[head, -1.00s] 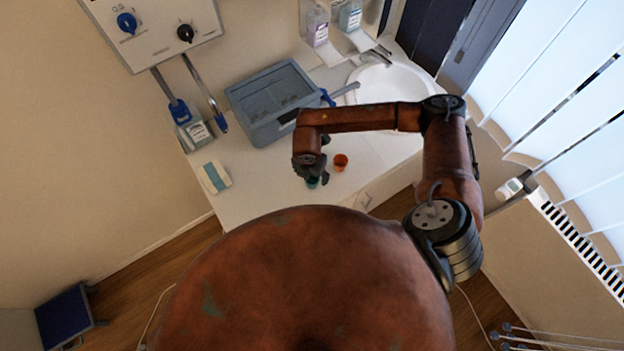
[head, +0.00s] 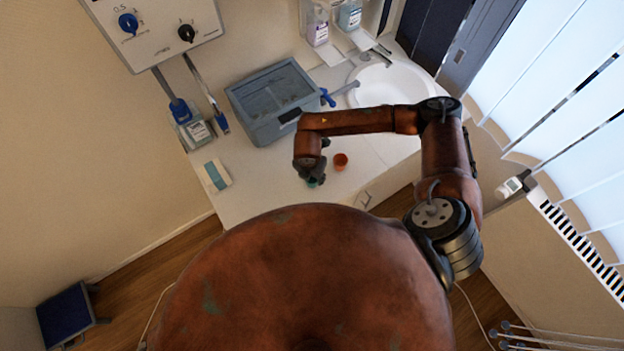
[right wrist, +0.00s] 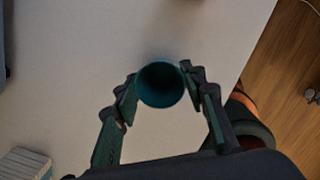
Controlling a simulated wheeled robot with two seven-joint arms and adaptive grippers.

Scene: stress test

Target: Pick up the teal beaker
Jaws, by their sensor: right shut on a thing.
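The teal beaker (right wrist: 160,84) shows in the right wrist view, its round open mouth facing the camera, between the two fingers of my right gripper (right wrist: 161,92). The gripper is shut on it, one finger on each side. In the head view my right gripper (head: 315,178) is over the front part of the white counter, and only a small teal bit of the beaker (head: 313,183) shows below it. I cannot tell whether the beaker touches the counter. My left gripper is in neither view.
A white and teal pack (head: 215,174) lies at the left. The counter's front edge is close.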

